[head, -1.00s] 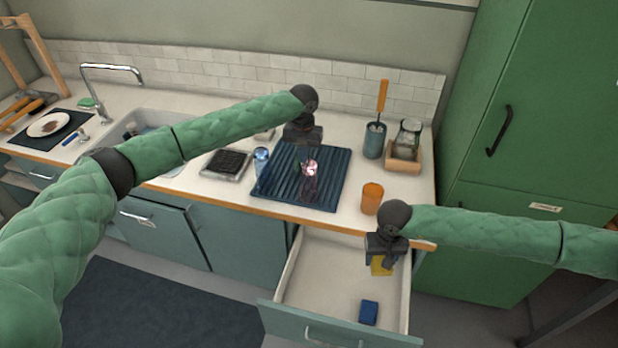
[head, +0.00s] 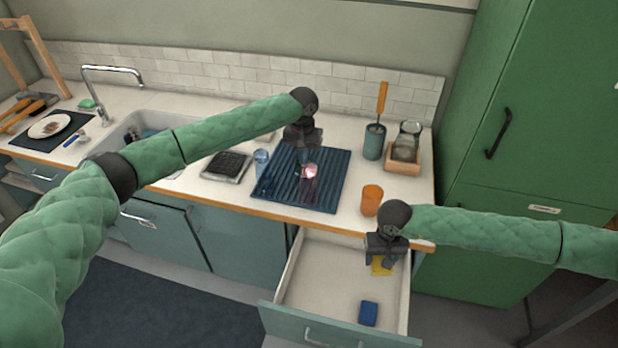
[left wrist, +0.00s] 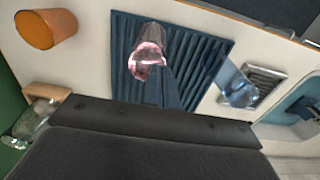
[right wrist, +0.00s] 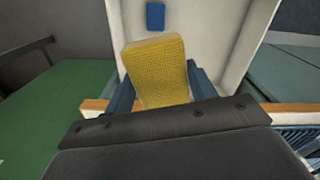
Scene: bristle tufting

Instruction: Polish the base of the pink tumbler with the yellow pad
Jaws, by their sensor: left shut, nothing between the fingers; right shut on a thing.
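The pink tumbler (head: 310,172) is on the ribbed dark blue mat; it also shows in the left wrist view (left wrist: 148,58), glassy and see-through, and I cannot tell surely whether it stands or lies. My left gripper (head: 304,157) is over the mat, shut and empty, its blue fingers (left wrist: 174,90) close beside the tumbler; I cannot tell whether they touch. My right gripper (head: 382,262) is over the open drawer, shut on the yellow pad (right wrist: 160,72). The pad also shows below this gripper in the head view (head: 381,267).
An orange cup (head: 372,200) stands right of the mat near the counter edge. A clear blue glass (head: 261,160) stands at its left. Behind are a utensil holder (head: 374,142) and a wooden box (head: 403,158) with a jar. A blue block (head: 368,313) lies in the drawer (head: 318,268).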

